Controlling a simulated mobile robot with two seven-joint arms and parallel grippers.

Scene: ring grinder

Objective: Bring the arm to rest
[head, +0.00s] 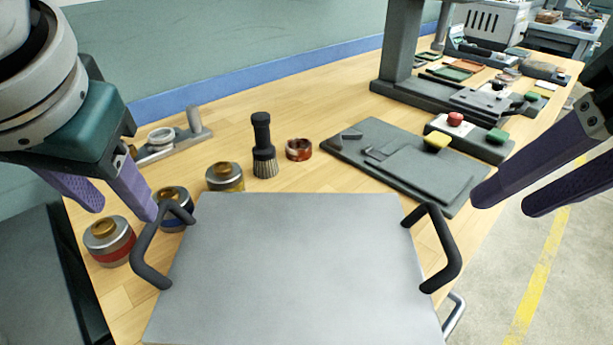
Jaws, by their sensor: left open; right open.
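My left gripper (122,206) is at the left of the head view, open, with its purple fingers spread. Nothing shows between the fingers. It is over the left edge of the wooden table, close to the canisters and the left handle of a grey tray. My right gripper (498,205) is at the right edge of the view, open and empty. Its dark purple fingers point left, past the table's right edge, over the floor side.
The flat grey tray (290,270) with two black handles fills the near table. Canisters with red (110,240), blue (175,208) and yellow (225,178) bands stand left.

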